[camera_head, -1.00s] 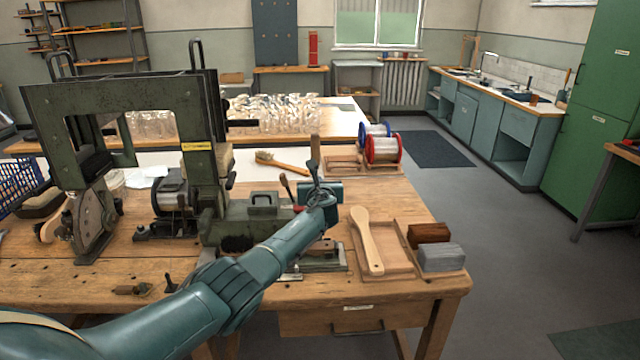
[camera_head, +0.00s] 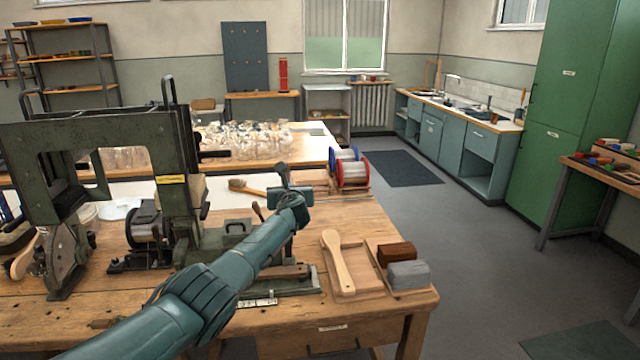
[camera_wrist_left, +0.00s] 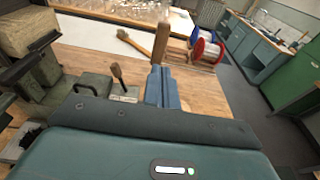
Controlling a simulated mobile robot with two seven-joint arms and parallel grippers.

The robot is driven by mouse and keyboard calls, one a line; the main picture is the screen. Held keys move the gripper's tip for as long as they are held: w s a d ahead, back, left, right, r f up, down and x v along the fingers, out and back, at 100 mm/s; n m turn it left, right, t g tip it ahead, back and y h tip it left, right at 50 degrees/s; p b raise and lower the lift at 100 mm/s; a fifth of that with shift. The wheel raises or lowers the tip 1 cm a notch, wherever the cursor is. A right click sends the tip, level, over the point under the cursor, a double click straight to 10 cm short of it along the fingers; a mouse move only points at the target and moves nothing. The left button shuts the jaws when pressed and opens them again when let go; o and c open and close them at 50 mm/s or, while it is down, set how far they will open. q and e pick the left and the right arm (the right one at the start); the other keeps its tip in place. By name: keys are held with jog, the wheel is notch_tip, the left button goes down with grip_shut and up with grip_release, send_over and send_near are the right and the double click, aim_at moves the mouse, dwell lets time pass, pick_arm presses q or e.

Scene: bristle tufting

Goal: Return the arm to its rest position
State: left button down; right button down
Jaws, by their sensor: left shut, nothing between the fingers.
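My left arm reaches in from the lower left in the head view, over the workbench (camera_head: 300,318). My left gripper (camera_head: 283,176) is above the bench beside the green machine, with its fingers pointing away from me. In the left wrist view its fingers (camera_wrist_left: 161,86) are together, with nothing between them. A brown upright piece (camera_wrist_left: 160,42) shows just beyond the fingertips; I cannot tell whether it touches them. My right gripper is not in view.
The green machine (camera_head: 176,190) stands left of my arm. A pale wooden paddle (camera_head: 338,262), a brown block (camera_head: 397,252) and a grey block (camera_head: 409,273) lie on the right. Wire spools (camera_head: 352,173) stand behind.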

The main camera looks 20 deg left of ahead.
pick_arm(q)
jog(key=s+d+f+n+g+h, duration=0.25)
jog(key=s+d+f+n, duration=0.45)
jog(key=s+f, duration=0.45)
jog(key=s+d+f+n+g+h, duration=0.1)
jog(key=s+d+f+n+g, duration=0.2)
jog(key=s+d+f+n, duration=0.65)
jog(key=s+d+r+n+g+h, duration=0.1)
jog(key=s+d+n+g+h, duration=0.35)
jog(key=s, duration=1.25)
jog(key=s+a+r+n+h, duration=0.1)
jog(key=s+n, duration=0.6)
jog(key=s, duration=0.9)
jog(key=w+d+f+t+h, duration=0.1)
jog(key=w+d+f+t, duration=0.1)
jog(key=f, duration=0.3)
jog(key=w+d+f+m+t+h, duration=0.1)
jog(key=w+d+f+t, duration=0.2)
jog(key=f, duration=0.3)
jog(key=shift+t, duration=0.6)
